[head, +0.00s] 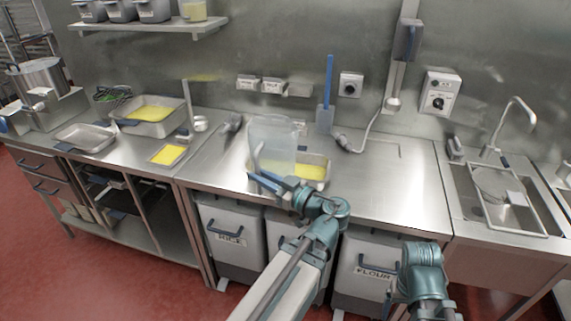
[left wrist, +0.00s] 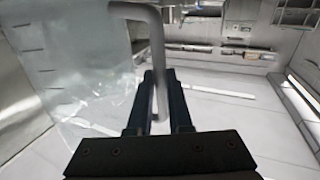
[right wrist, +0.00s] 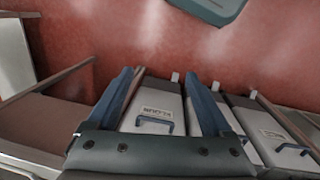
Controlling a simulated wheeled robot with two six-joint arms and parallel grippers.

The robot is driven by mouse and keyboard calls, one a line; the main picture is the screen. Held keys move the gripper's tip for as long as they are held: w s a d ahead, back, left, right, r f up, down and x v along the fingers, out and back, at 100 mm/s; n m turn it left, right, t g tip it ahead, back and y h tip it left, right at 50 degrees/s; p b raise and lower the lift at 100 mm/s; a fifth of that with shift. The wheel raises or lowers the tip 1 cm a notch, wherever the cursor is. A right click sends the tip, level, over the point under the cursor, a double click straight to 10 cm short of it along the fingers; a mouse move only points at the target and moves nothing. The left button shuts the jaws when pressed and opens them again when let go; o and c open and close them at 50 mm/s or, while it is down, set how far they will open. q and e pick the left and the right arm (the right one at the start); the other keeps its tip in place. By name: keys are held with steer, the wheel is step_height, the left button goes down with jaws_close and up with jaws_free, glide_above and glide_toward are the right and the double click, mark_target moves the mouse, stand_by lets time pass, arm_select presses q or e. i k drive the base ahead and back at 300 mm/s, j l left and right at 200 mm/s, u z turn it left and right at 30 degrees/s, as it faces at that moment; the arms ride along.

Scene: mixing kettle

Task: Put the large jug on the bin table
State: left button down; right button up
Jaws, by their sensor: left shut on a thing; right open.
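The large jug (head: 272,138) is clear, with a pale handle, and appears upright over the bin table (head: 385,200), the steel counter with bins under it. I cannot tell whether its base touches the table. My left gripper (head: 262,181) is shut on the jug's handle. In the left wrist view the handle (left wrist: 153,35) passes between the fingers (left wrist: 160,80), and the clear marked wall of the jug (left wrist: 75,75) is at the left. My right gripper (right wrist: 158,74) is open and empty, low in front of the bins.
A tray of yellow contents (head: 313,172) sits right beside and partly behind the jug. A blue-handled spatula (head: 327,95) stands near the back wall. The right half of the bin table is mostly clear, up to the sink (head: 505,215). A flour bin (head: 375,265) stands below.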

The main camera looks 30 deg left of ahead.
mark_target(406, 202)
steer(key=i+l, duration=0.1)
steer(key=l, duration=0.6)
steer(key=i+l, duration=0.1)
steer(key=l, duration=0.65)
steer(key=i+l, duration=0.1)
steer(key=l, duration=0.6)
steer(key=i+j, duration=0.1)
steer(key=j, duration=0.15)
